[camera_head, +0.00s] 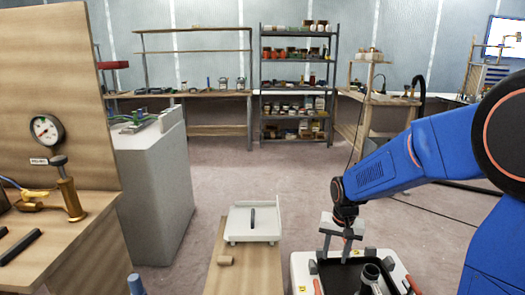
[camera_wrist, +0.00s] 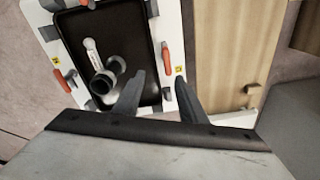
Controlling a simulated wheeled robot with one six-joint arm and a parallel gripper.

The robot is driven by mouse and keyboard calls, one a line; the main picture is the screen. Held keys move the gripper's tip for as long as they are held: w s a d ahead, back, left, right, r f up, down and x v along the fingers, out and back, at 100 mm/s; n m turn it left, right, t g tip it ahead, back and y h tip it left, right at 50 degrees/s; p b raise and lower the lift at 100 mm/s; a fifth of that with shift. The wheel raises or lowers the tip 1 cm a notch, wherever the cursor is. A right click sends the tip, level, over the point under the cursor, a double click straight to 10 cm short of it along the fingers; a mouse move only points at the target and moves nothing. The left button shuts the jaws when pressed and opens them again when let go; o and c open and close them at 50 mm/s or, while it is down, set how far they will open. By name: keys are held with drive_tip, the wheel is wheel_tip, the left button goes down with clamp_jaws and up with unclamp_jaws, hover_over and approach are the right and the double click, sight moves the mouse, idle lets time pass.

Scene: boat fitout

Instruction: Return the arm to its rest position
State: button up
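My blue arm (camera_head: 400,160) reaches in from the right, bent down at the wrist. My gripper (camera_head: 336,250) points down just above the far edge of a white-framed black tray. In the wrist view its two dark fingers (camera_wrist: 159,78) stand apart with nothing held between them. The black tray (camera_wrist: 70,45) carries a dark cylindrical fitting (camera_wrist: 107,76) and a small pale piece (camera_wrist: 92,53), both apart from the fingers. The fitting (camera_head: 371,277) also shows in the head view, cut by the lower edge.
A narrow wooden bench (camera_head: 240,275) with a white tray (camera_head: 240,222) stands left of the gripper. A grey cabinet (camera_head: 155,205) and a wooden panel with a gauge (camera_head: 46,130) are further left. Shelves (camera_head: 298,85) line the back; open floor (camera_head: 260,170) lies between.

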drive_tip(key=s+d+r+n+t, duration=0.1)
drive_tip(key=s+r, duration=0.3)
drive_tip(key=s, duration=0.5)
drive_tip(key=s+d+r+n+t, duration=0.1)
drive_tip(key=s+r, duration=0.3)
drive_tip(key=s, duration=0.5)
drive_tip(key=s+d+r+n+t, duration=0.1)
drive_tip(key=s+d+r, duration=0.1)
drive_tip(key=s+r, duration=0.3)
drive_tip(key=shift+s+d+n+t, duration=0.3)
drive_tip(key=shift+s+d+t, duration=0.1)
drive_tip(key=shift+s, duration=1.9)
